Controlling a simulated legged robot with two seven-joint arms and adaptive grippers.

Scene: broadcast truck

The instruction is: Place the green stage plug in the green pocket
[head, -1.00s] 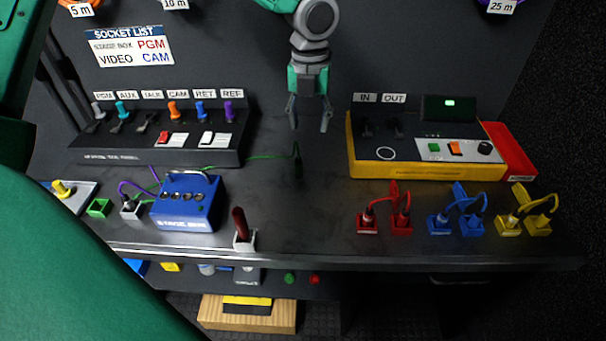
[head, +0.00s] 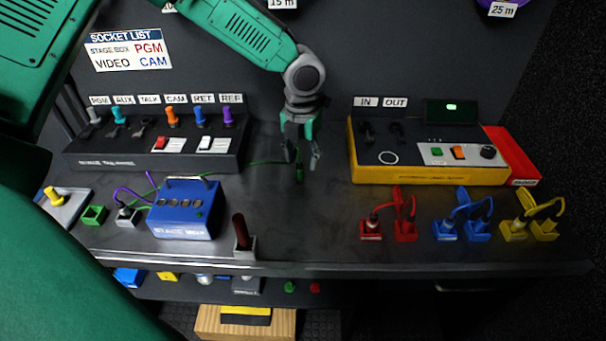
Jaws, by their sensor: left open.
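The green stage plug (head: 300,175) stands on the bench behind the blue stage box, with a thin green cable (head: 262,163) running left from it. My left gripper (head: 301,162) points down, open, with its fingertips around or just above the top of the plug; I cannot tell whether they touch it. The green pocket (head: 94,215) is a small square green holder at the left of the bench, and it looks empty. My right gripper is not in view.
The blue stage box (head: 185,208) stands between the plug and the green pocket. A grey pocket (head: 127,217) holds a plug with a purple cable. A grey holder with a dark red handle (head: 241,232) stands at the front edge. A yellow tester (head: 428,172) is to the right.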

